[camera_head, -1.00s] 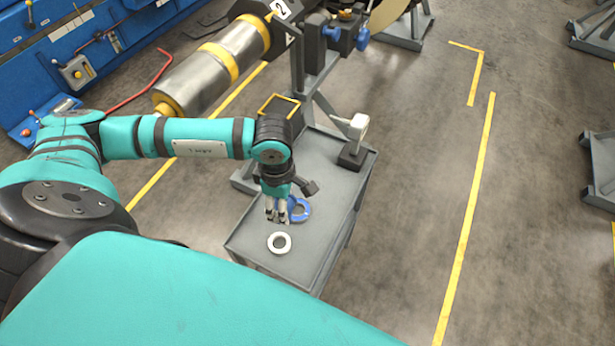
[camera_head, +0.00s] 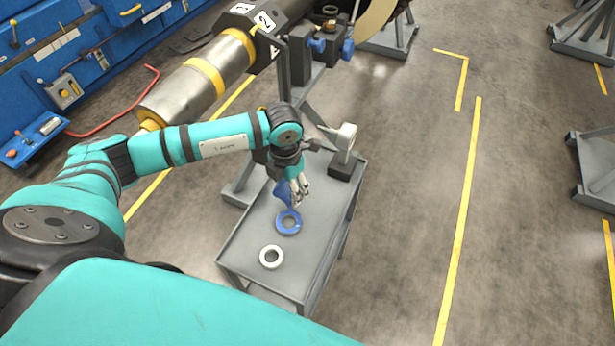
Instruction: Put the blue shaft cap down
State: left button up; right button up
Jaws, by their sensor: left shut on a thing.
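My left gripper (camera_head: 298,202) is shut on a blue piece, which I take to be the blue shaft cap (camera_head: 282,191). The cap is tilted and shows on the left side of the fingers, partly hidden by them. The gripper points down over the grey cart (camera_head: 245,246). A blue ring (camera_head: 288,230) lies flat on the cart top just below the fingertips in the picture. I cannot tell how high the held cap is above the cart. My right gripper is not in view.
A white ring (camera_head: 271,257) lies on the near part of the cart. A grey-white device on a dark base (camera_head: 343,156) stands at its far right corner. A large rotor (camera_head: 207,75) on a stand is behind. The cart's right side is clear.

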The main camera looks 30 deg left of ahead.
pick_arm(q)
jog(key=w, duration=0.2)
jog(key=w+d, duration=0.1)
jog(key=w, duration=0.1)
jog(key=w+p, duration=0.1)
jog(key=w, duration=0.2)
jog(key=shift+d+f, duration=0.35)
notch_tip(320, 180, down, 3)
jog(key=shift+r+p, duration=0.1)
jog(key=shift+p, duration=0.4)
jog(key=shift+f, duration=0.3)
jog(key=shift+f, duration=0.1)
jog(key=shift+f, duration=0.15)
jog(key=o, duration=1.1)
jog(key=shift+o, duration=0.2)
